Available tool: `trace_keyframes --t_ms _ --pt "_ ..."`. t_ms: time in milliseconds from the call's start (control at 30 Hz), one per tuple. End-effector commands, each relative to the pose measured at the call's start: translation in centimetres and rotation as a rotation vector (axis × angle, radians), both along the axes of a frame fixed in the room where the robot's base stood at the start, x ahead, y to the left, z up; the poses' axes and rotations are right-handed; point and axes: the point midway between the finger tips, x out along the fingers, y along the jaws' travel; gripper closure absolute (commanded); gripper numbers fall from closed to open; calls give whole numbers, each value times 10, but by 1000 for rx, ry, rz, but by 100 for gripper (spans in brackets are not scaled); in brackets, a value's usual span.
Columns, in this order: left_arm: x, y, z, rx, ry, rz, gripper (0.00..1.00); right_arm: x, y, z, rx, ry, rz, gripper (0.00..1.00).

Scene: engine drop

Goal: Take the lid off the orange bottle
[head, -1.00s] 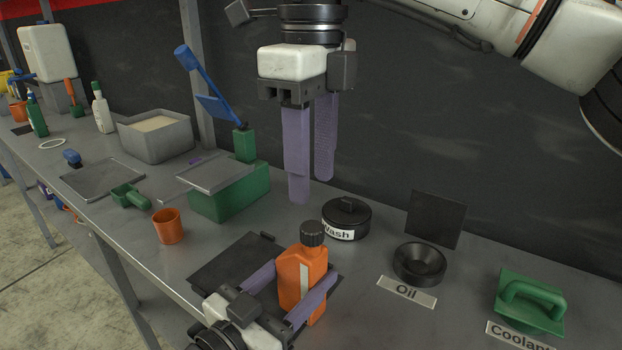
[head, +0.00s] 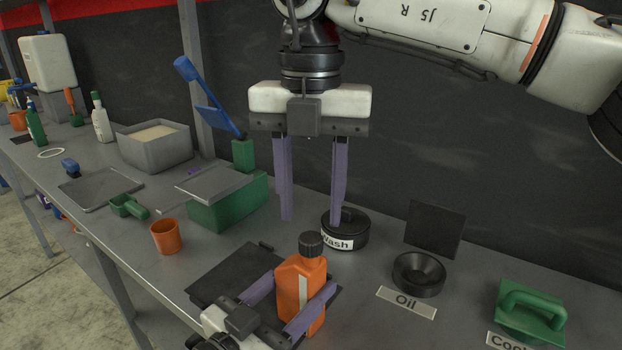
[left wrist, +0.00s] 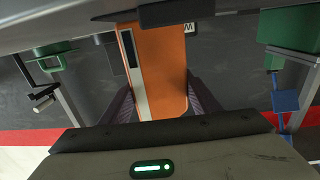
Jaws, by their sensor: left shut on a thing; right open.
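The orange bottle (head: 291,285) stands upright at the front of the bench with its dark ribbed lid (head: 311,243) on top. My left gripper (head: 287,304) is shut on the bottle's body, one purple finger on each side. My right gripper (head: 311,218) is open and empty, fingers pointing down, above and slightly behind the lid. The fingertips are apart from the lid.
To the right are a black Oil funnel (head: 419,275) and a green-handled Coolant piece (head: 528,312). An orange cup (head: 166,237) and green block (head: 230,203) stand left.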

Motion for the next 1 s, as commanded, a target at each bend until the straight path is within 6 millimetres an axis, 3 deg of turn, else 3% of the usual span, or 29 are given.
trace_keyframes --t_ms 300,667,900,1000 --pt "0 0 0 1 -1 0 100 0 0 -42 0 0 2 59" --pt "0 0 0 1 -1 0 100 0 0 -49 1 0 1 59" --pt "0 0 0 1 -1 0 100 0 0 -48 1 0 2 96" --pt "0 0 0 1 -1 0 100 0 0 -48 1 -1 2 100"
